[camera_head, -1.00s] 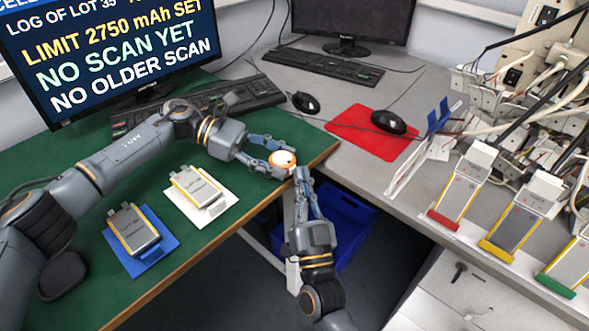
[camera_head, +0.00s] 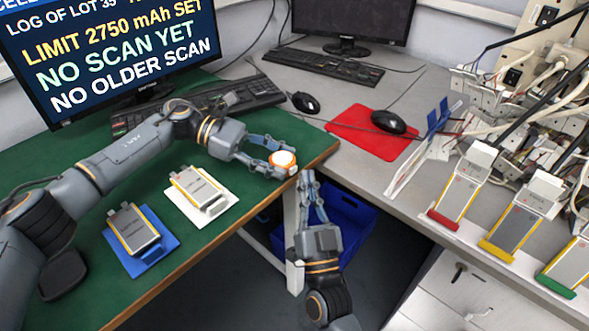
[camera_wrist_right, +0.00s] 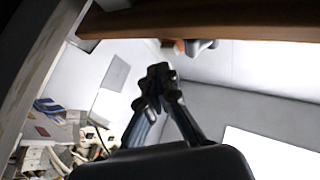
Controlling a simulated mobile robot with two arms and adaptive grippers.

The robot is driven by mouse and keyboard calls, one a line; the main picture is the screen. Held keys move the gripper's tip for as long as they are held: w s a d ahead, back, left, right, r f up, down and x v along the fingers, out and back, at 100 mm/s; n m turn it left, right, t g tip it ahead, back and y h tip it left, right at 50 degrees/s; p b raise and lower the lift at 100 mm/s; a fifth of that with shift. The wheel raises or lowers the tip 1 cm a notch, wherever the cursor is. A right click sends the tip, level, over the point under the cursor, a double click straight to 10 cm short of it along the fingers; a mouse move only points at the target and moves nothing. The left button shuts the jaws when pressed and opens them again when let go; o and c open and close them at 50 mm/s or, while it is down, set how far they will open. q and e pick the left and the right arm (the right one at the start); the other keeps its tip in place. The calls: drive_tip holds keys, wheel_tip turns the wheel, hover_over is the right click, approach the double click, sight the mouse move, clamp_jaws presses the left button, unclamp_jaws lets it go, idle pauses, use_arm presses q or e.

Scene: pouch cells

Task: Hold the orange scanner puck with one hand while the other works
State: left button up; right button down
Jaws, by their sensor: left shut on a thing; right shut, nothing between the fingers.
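The orange scanner puck (camera_head: 282,162) with a pale top is at the right end of the green table. My left gripper (camera_head: 276,163) is shut on it and holds it at the table's edge. My right gripper (camera_head: 307,174) is shut and empty, beside the table edge, just right of and apart from the puck. Its closed fingertips show in the right wrist view (camera_wrist_right: 160,76). One pouch cell (camera_head: 132,226) lies on a blue mat (camera_head: 168,243), and another pouch cell (camera_head: 196,185) lies on a white mat (camera_head: 231,199). The big monitor (camera_head: 110,50) reads "LIMIT 2750 mAh SET", "NO SCAN YET" and "NO OLDER SCAN".
On the grey bench, a red mouse pad (camera_head: 365,142) carries a black mouse (camera_head: 388,122). Upright cells stand in red (camera_head: 442,220), yellow (camera_head: 496,251) and green (camera_head: 556,286) holders at the right. A blue bin (camera_head: 350,222) sits below, between the tables.

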drive_tip(key=shift+s+d, duration=1.8)
use_arm(q)
drive_tip(key=o, duration=0.9)
drive_tip(key=shift+o, duration=0.2)
drive_tip(key=v, duration=1.2)
drive_tip(key=shift+w, duration=0.1)
